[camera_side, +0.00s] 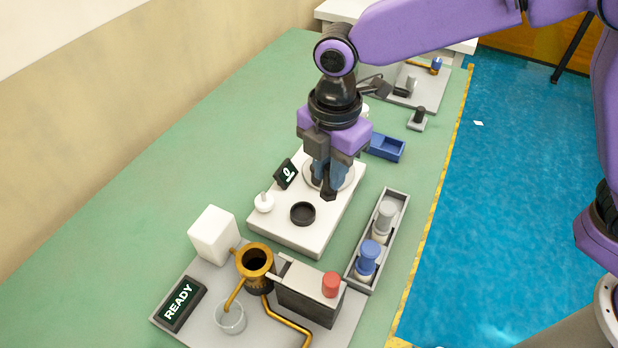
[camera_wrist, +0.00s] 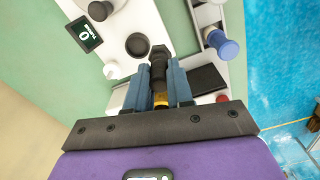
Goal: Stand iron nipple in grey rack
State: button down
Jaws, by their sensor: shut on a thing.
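My gripper (camera_side: 325,178) is shut on a dark iron nipple (camera_side: 328,190). The grey rack (camera_side: 358,268) is to the right and nearer the camera, apart from the gripper.
The white station carries a black round cup (camera_side: 302,213), a white knob (camera_side: 264,203) and a small display (camera_side: 287,174) reading 0. In front is a rig with a brass funnel (camera_side: 256,262), a glass and a READY sign (camera_side: 180,303). A blue tray (camera_side: 386,147) lies behind. The green table at left is clear.

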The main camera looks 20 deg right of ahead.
jog(key=s+d+r, duration=0.4)
jog(key=s+d, duration=0.2)
jog(key=s+d+f+m, duration=0.1)
jog(key=s+d+f, duration=0.1)
jog(key=d, duration=0.6)
jog(key=s+d+f+m, duration=0.1)
jog(key=s+d+m, duration=0.1)
jog(key=d, duration=0.6)
send_near(401, 199)
jog(key=s+a, duration=0.1)
jog(key=a, duration=0.1)
jog(key=shift+w+a+f, duration=0.15)
jog(key=shift+a+f, duration=0.05)
jog(key=shift+a, duration=0.1)
jog(key=shift+f, duration=1.5)
jog(key=shift+f, duration=0.15)
jog(key=c, duration=1)
grip_release()
